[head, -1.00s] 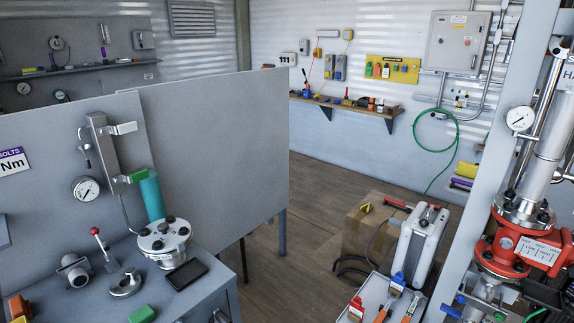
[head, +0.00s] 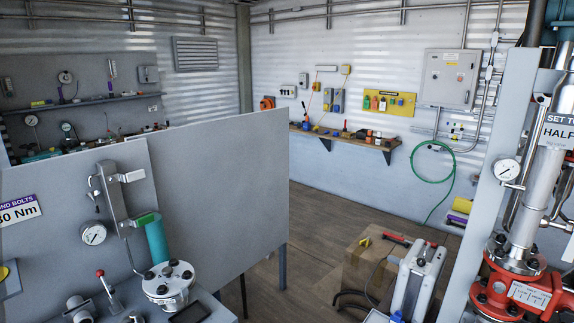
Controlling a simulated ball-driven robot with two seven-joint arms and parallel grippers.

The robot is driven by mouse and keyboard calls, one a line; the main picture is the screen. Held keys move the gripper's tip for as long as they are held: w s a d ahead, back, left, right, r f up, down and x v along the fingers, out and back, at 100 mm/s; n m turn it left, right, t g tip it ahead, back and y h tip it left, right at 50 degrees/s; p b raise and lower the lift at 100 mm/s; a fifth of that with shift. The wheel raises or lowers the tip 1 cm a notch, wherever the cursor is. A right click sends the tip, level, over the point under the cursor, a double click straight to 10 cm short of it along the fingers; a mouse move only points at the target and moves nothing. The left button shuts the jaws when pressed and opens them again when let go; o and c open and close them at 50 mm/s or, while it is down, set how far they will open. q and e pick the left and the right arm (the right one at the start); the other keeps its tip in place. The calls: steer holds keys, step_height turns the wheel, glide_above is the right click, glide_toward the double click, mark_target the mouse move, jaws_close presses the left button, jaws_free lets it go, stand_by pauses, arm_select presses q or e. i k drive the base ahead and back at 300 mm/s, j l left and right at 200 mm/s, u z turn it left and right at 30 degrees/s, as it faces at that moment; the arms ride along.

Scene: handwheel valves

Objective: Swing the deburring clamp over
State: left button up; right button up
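No part that I can surely name as the deburring clamp shows. A grey upright bracket (head: 112,190) with a pale arm (head: 131,176) is fixed to the panel above. Neither of my grippers is in view.
A grey partition (head: 220,190) stands behind the bench. A cardboard box (head: 357,262) and a white case (head: 418,278) stand on the floor at the right. A red valve body (head: 512,290) with a steel pipe stands far right. Some floor between is clear.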

mark_target(99, 274)
steer(key=u, duration=1.3)
